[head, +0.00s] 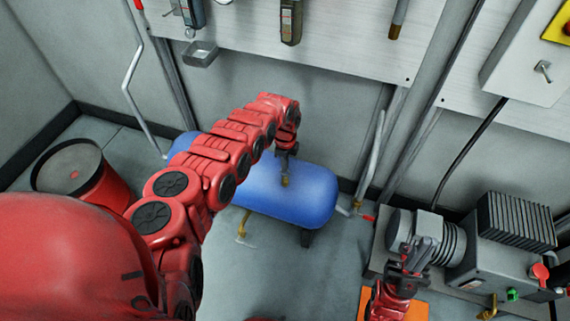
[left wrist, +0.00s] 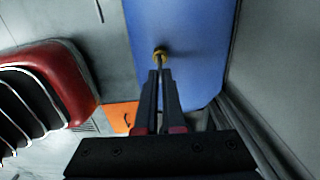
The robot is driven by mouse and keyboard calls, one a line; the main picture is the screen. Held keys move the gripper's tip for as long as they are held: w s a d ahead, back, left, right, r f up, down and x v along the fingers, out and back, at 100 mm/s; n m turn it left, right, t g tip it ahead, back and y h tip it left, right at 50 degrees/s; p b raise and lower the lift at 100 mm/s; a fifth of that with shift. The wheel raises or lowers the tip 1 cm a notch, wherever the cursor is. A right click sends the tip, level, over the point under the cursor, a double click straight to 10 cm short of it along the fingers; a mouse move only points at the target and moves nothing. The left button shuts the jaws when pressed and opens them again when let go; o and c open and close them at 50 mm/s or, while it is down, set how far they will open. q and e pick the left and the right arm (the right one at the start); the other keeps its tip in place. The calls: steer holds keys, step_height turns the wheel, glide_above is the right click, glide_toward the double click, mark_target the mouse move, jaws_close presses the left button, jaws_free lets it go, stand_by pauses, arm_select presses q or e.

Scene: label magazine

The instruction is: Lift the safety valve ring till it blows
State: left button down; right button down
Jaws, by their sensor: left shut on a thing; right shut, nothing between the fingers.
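A blue tank (head: 310,193) lies on the floor by the wall and fills the upper middle of the left wrist view (left wrist: 195,35). A small brass safety valve (head: 285,182) stands on it. Its brass top with the ring (left wrist: 160,54) shows at my left fingertips in the left wrist view. My left gripper (left wrist: 160,72) reaches down over the tank, its fingers closed on the ring. The fingers hide part of the ring and valve. In the head view the left gripper (head: 285,174) sits just above the valve. My right gripper (head: 422,250) is shut and empty, in front of the compressor.
A compressor (head: 515,250) with fins and a red knob stands at the right. A red drum (head: 82,175) stands at the far left. Tools hang on the wall panel (head: 340,45) behind. An orange mat (head: 410,308) lies below the right gripper. Pipes run up the wall.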

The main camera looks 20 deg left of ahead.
stand_by(0.8)
arm_select(q)
steer(key=shift+r+p, duration=0.6)
steer(key=shift+r, duration=0.15)
steer(key=shift+f, duration=0.1)
steer(key=c, duration=1)
jaws_free()
steer(key=shift+r, duration=0.5)
step_height(320, 180, up, 16)
steer(key=p, duration=0.2)
steer(key=shift+r, duration=0.15)
